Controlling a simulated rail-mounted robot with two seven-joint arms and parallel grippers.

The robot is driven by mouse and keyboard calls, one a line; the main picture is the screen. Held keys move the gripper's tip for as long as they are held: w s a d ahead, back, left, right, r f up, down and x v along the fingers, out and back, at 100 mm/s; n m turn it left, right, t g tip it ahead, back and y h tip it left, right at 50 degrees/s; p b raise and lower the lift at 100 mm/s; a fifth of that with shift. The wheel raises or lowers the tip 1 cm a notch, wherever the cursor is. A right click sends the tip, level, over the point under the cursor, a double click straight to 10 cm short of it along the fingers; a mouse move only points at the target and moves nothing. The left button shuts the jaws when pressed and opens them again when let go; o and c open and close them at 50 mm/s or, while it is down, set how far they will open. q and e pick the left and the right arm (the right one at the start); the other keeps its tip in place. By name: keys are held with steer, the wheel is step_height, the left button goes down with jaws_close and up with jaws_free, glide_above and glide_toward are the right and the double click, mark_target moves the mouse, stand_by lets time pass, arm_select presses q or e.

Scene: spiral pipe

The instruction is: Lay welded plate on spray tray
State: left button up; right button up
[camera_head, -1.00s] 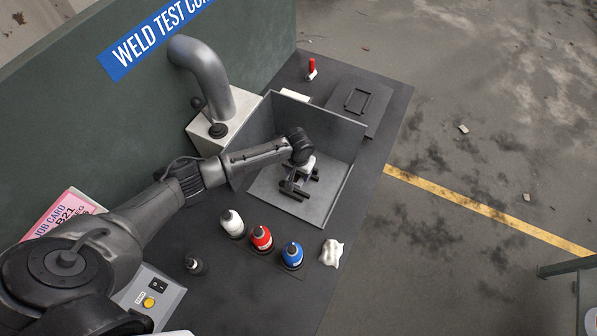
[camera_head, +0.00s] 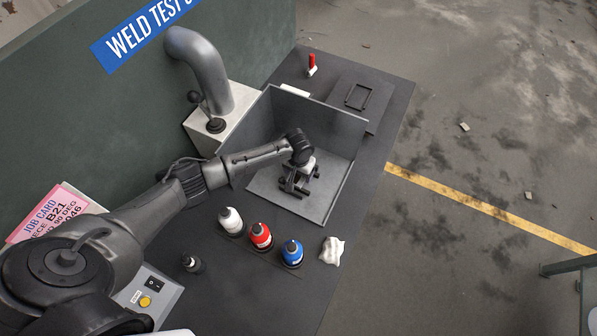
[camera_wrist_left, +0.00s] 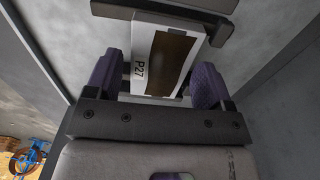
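The spray tray (camera_head: 327,200) is a grey open box with raised walls on the dark bench. My left gripper (camera_head: 297,185) reaches down inside it, close above its floor. In the left wrist view, the welded plate (camera_wrist_left: 145,50), pale with a brown strip and the label P27, is between the two purple finger pads of my left gripper (camera_wrist_left: 157,85). Dark bars show at the plate's far end. Whether its underside touches the tray floor is hidden. My right gripper is not in view.
White (camera_head: 231,221), red (camera_head: 261,236) and blue (camera_head: 292,252) bottles stand in front of the tray, beside a crumpled white cloth (camera_head: 332,250). A pipe elbow on a pale block (camera_head: 212,130) stands behind left. A dark plate with a frame (camera_head: 357,97) lies behind right.

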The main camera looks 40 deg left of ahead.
arm_select(q)
steer(key=shift+o, duration=1.2)
steer(key=shift+s+f, duration=0.1)
step_height(320, 180, up, 14)
steer(key=p, duration=0.1)
